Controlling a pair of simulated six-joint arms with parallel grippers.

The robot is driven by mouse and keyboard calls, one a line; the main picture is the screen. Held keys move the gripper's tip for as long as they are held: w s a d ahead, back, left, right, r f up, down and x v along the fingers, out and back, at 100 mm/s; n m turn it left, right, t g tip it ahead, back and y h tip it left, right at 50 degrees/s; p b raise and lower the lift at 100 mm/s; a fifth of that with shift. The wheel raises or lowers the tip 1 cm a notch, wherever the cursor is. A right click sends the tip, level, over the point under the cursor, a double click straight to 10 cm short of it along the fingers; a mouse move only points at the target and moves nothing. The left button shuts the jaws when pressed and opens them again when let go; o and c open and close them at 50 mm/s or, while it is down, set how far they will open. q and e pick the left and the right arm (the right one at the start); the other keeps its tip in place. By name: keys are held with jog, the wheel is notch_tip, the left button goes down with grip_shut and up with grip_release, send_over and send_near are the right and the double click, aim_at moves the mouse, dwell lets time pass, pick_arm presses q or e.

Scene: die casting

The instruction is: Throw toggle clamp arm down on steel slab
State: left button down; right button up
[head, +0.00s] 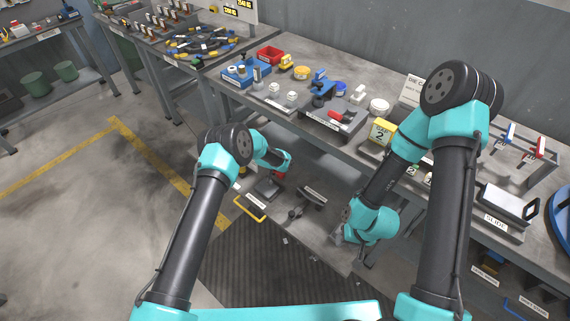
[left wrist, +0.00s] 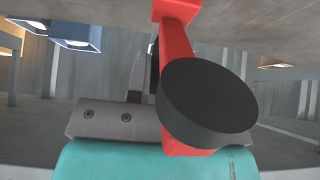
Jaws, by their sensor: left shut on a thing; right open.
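A grey slab-like fixture (head: 317,116) with a label on its front edge stands at the bench's front edge in the head view. A red handle-like part (head: 342,115) lies low over it; I cannot tell the clamp's exact position. My left gripper (head: 281,172) is in front of the bench, below its edge in the picture, apart from that fixture. It is shut on a red bar (left wrist: 175,50) with a black disc (left wrist: 206,102), close up in the left wrist view. My right gripper (head: 339,236) is open, low in front of the bench, its fingers partly hidden.
The bench (head: 300,58) carries a red bin (head: 269,55), a blue tray (head: 240,71) and a yellow block (head: 381,131). The floor (head: 80,220) at left is clear.

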pick_arm(q)
jog(key=shift+s+a+r+t+h, duration=0.1)
jog(key=shift+s+a+t+h, duration=0.1)
jog(key=shift+t+h, duration=0.25)
jog(key=shift+s+a+r+t+h, duration=0.1)
jog(key=shift+s+a+t+h, duration=0.1)
jog(key=shift+t+h, duration=0.25)
jog(key=shift+w, duration=0.1)
jog(key=c, duration=1)
grip_release()
jog(key=shift+r, duration=0.1)
jog(key=v, duration=1.7)
jog(key=shift+s, duration=0.25)
